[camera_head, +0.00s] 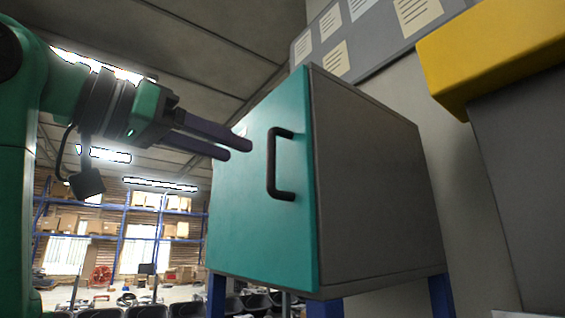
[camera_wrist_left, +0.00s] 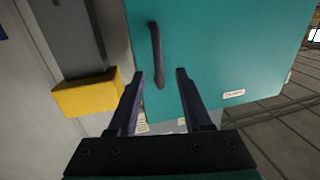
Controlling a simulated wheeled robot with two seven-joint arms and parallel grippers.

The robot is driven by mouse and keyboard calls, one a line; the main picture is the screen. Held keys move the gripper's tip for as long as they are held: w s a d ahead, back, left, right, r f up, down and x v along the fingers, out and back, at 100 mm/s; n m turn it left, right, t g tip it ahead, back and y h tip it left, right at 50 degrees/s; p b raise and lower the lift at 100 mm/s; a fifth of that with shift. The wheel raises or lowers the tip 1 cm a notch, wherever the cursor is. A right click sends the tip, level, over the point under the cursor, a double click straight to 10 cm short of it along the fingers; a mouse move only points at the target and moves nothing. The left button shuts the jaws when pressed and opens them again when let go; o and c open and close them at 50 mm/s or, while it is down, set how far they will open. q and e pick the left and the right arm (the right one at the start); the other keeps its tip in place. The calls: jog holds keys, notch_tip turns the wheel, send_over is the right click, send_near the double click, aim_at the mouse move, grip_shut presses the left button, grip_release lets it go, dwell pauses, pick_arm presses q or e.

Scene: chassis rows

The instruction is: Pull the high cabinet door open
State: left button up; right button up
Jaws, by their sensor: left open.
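The high cabinet is a grey box (camera_head: 368,180) with a teal door (camera_head: 240,215) on its front, and the door looks shut. A dark vertical bar handle (camera_head: 273,165) is fixed near the door's right edge in the head view. The door (camera_wrist_left: 225,45) and the handle (camera_wrist_left: 156,55) also show in the left wrist view. My left gripper (camera_head: 240,150) is in front of the door, left of the handle in the head view. Its two fingers are apart and empty, and the handle is not between them. In the wrist view the handle lies beyond the left fingertip. My right gripper is not seen.
A yellow block-like part (camera_head: 490,55) on a grey unit juts out at the right, and shows in the wrist view too (camera_wrist_left: 87,93). A board with papers (camera_head: 375,35) is on the wall behind the cabinet. Blue legs (camera_head: 325,308) carry the cabinet. Shelves stand far back.

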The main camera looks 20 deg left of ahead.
aim_at(268, 157)
pick_arm(q)
jog(key=w+d+p, duration=0.1)
jog(key=w+d+r+p, duration=0.1)
jog(key=w, duration=0.1)
jog(key=shift+w+d+r+p, duration=0.15)
jog(key=shift+w+p, duration=0.1)
jog(key=shift+p, duration=0.15)
jog(key=x, duration=0.3)
jog(key=p+x, duration=0.1)
jog(key=x, duration=0.1)
jog(key=shift+d+f, duration=0.2)
jog(key=shift+f, duration=0.2)
jog(key=shift+w, duration=0.2)
jog(key=shift+s+a, duration=0.35)
jog(key=shift+s, duration=0.05)
jog(key=shift+c, duration=0.3)
jog(key=shift+s, duration=0.1)
grip_shut()
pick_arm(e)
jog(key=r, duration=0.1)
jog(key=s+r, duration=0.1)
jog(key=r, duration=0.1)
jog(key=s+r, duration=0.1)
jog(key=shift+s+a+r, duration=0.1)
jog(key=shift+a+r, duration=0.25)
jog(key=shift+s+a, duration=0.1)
